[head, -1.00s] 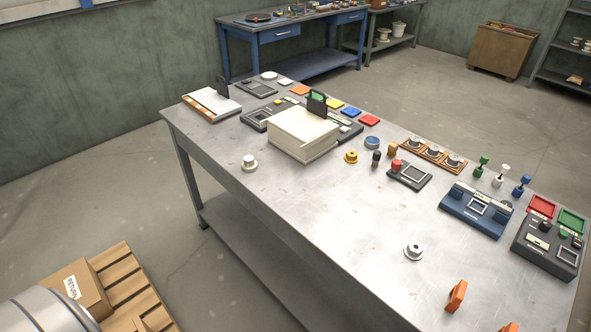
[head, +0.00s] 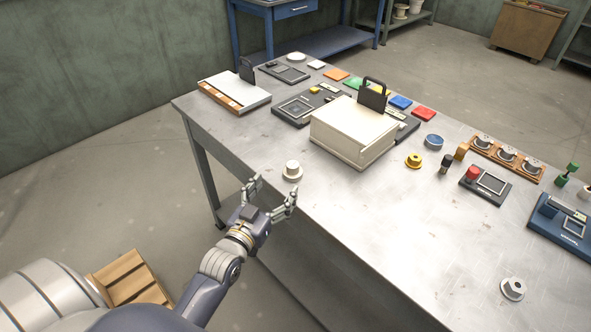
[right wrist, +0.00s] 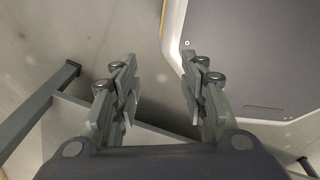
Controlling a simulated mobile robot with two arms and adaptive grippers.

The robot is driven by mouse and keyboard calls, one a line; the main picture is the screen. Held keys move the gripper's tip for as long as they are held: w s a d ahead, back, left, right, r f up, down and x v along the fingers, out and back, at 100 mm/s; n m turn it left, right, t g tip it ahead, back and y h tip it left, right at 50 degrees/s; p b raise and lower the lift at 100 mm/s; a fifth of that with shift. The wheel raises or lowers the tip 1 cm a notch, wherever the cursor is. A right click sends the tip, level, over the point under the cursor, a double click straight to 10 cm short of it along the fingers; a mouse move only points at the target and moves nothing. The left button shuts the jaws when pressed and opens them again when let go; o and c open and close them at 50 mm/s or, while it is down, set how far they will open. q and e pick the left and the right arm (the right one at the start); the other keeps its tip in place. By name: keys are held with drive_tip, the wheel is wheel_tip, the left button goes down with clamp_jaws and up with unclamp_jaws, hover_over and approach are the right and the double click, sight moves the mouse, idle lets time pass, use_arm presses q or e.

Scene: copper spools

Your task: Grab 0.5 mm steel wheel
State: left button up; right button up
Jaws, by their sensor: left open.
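A cream-white flanged spool (head: 292,171) stands upright near the table's left front edge. A grey-silver spool (head: 513,289) with a dark centre hole sits at the lower right of the table. A yellow spool (head: 414,160) stands right of the cream box. No size label is readable on these. My left gripper (head: 276,188) is open and empty at the table's front edge, just short of the cream-white spool, its fingers apart around the near side. My right gripper (right wrist: 159,62) is open and empty in the right wrist view; it is not visible in the head view.
A cream box with a black handle (head: 352,133) stands mid-table behind the spool. A wooden rack of spools (head: 506,154), a device with a red knob (head: 486,184) and a blue device (head: 562,222) line the right. The table's front middle is clear.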

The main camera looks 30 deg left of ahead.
sight(290, 169)
use_arm(q)
drive_tip(key=w, duration=0.4)
drive_tip(key=shift+w+a+f, duration=0.15)
drive_tip(key=shift+a, duration=0.05)
drive_tip(key=shift+w+f, duration=0.1)
drive_tip(key=shift+w, duration=0.55)
drive_tip(key=shift+w+p, duration=0.4)
drive_tip(key=shift+w, duration=0.1)
drive_tip(key=w, duration=0.3)
drive_tip(key=shift+w+d+p, duration=0.1)
drive_tip(key=shift+w+p, duration=0.05)
drive_tip(key=shift+p, duration=0.15)
drive_tip(key=shift+w+f, duration=0.15)
drive_tip(key=shift+w, duration=0.4)
use_arm(e)
drive_tip(key=shift+w+a+r, duration=0.2)
drive_tip(key=shift+r, duration=0.2)
drive_tip(key=shift+w+a+r, duration=0.15)
drive_tip(key=shift+w+r, duration=0.05)
drive_tip(key=shift+r, duration=0.2)
use_arm(q)
drive_tip(key=shift+c, duration=0.5)
drive_tip(key=c, duration=1.2)
